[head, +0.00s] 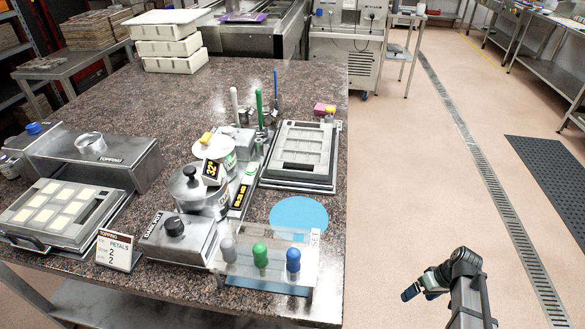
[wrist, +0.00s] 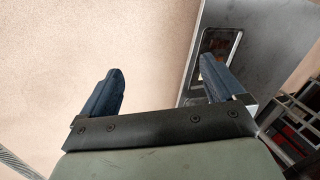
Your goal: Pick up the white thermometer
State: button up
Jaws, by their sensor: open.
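I cannot tell for sure which thing is the white thermometer. A slim white-handled tool (head: 235,105) stands upright behind the pots, beside a green one (head: 259,108) and a blue one (head: 276,90). A pale whitish knobbed piece (head: 228,248) stands in a clear rack (head: 240,274) at the counter's front, left of a green one (head: 260,254) and a blue one (head: 293,260). My gripper (head: 416,290) is out over the floor, right of the counter and apart from all of these. In the wrist view its two fingers (wrist: 160,85) are spread and empty.
The granite counter (head: 310,95) has bare room at its back middle. Lidded pots (head: 188,188), a grey mould tray (head: 300,155), a blue disc (head: 299,214) and a sign card (head: 117,250) crowd its front. White bins (head: 168,48) are stacked at the back left. The floor (head: 400,180) is open.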

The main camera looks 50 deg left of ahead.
jog(key=a+r+n+y, duration=0.2)
jog(key=a+r+n, duration=0.4)
jog(key=a+r, duration=1.25)
jog(key=s+a+r+n+y, duration=0.1)
jog(key=s+a+r+n, duration=0.15)
jog(key=a+r, duration=0.45)
jog(key=s+a+r+n, duration=0.2)
jog(key=s+a+r, duration=0.25)
jog(key=r, duration=0.45)
jog(key=s+a+r+n+h, duration=0.1)
jog(key=s+a+r+n, duration=0.15)
jog(key=s+r, duration=0.6)
jog(key=s+a+r+n+h, duration=0.15)
jog(key=s+a+r, duration=0.3)
jog(key=s, duration=0.75)
jog(key=s+a+r+n, duration=0.3)
jog(key=s+r, duration=0.4)
jog(key=s, duration=0.3)
send_over(210, 168)
jog(key=w+d, duration=0.1)
jog(key=d, duration=0.1)
jog(key=shift+m, duration=0.25)
jog(key=f, duration=0.7)
jog(key=shift+w, duration=0.2)
jog(key=shift+a+x, duration=0.1)
jog(key=shift+x, duration=1.55)
jog(key=shift+a+x, duration=0.15)
jog(key=shift+x, duration=1.45)
jog(key=shift+w+r, duration=0.1)
